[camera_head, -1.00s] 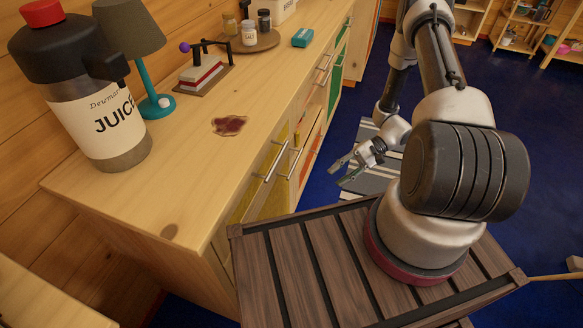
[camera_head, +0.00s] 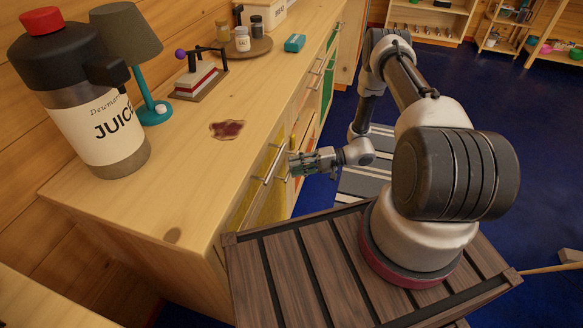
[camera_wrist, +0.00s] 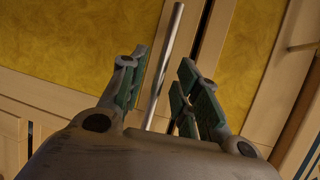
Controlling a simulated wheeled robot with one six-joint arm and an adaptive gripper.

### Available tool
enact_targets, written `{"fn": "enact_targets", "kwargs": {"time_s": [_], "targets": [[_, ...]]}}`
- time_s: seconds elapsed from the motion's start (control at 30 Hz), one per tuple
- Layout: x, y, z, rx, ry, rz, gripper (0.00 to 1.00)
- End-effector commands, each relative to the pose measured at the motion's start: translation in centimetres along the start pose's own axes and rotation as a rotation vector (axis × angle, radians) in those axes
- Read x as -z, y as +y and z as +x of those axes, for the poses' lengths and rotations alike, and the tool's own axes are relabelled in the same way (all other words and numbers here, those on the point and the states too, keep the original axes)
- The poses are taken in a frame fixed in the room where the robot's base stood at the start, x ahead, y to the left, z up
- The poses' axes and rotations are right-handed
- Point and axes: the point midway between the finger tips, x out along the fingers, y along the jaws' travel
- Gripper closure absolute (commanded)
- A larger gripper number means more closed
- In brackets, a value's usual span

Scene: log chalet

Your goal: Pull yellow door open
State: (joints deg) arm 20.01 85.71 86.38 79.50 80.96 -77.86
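The yellow door (camera_head: 244,205) is in the front of the wooden cabinet, with a long metal bar handle (camera_head: 271,163). In the wrist view, yellow panel (camera_wrist: 75,40) fills the upper left and another yellow panel shows right of the wooden frame strip. My gripper (camera_head: 293,163) is beside the cabinet front at handle height. In the wrist view my gripper (camera_wrist: 164,66) has its green-padded fingers apart, with a metal bar handle (camera_wrist: 167,65) running between them in the picture. I cannot tell whether either finger touches it. The door looks shut.
The countertop (camera_head: 190,195) holds a juice jug (camera_head: 85,100), a lamp (camera_head: 135,60), a dark red stain (camera_head: 227,129) and a tray (camera_head: 250,48) with jars. Blue floor (camera_head: 470,95) and a striped rug (camera_head: 365,175) lie open to the right.

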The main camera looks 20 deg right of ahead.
Motion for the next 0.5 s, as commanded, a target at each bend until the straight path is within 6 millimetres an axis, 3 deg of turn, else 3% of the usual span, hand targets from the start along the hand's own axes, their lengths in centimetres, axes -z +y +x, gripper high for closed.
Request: {"fn": "enact_targets", "kwargs": {"time_s": [0.2, 0.47, 0.5], "targets": [[0.0, 0.0, 2.0, 0.000, 0.000, 0.002, 0.68], [0.0, 0.0, 2.1, 0.000, 0.001, 0.002, 0.68], [0.0, 0.0, 2.1, 0.000, 0.000, 0.002, 0.75]]}}
